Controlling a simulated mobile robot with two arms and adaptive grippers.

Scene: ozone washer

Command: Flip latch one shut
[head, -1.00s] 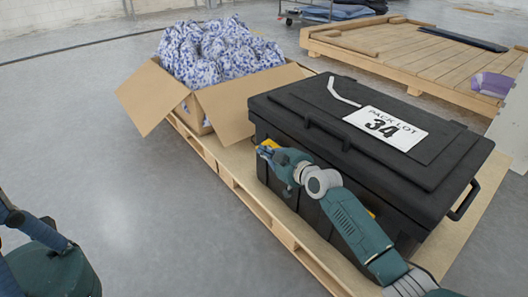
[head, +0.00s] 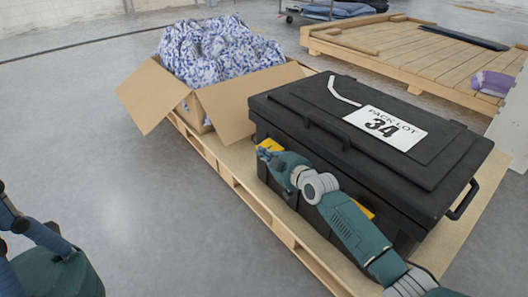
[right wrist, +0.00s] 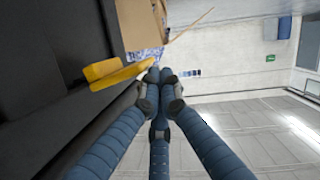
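The black chest (head: 300,150) stands with its lid down, a white label on top reading "PACK LOT 34". A yellow latch (head: 270,145) is on its front near the left end; a second yellow latch (head: 363,209) shows partly behind my right arm. My right gripper (head: 264,154) is just in front of the left latch. In the right wrist view a yellow latch (right wrist: 118,73) sticks out from the chest, left of the fingertips (right wrist: 160,74). The fingers are drawn together with nothing seen between them; contact with the latch is unclear. My left gripper (head: 25,232) is at the lower left, partly cut off.
The chest stands on a wooden pallet (head: 243,193). An open cardboard box (head: 228,106) with blue-and-white packing (head: 212,52) stands beyond its left end. Another pallet (head: 425,62) lies behind. The floor at left is clear.

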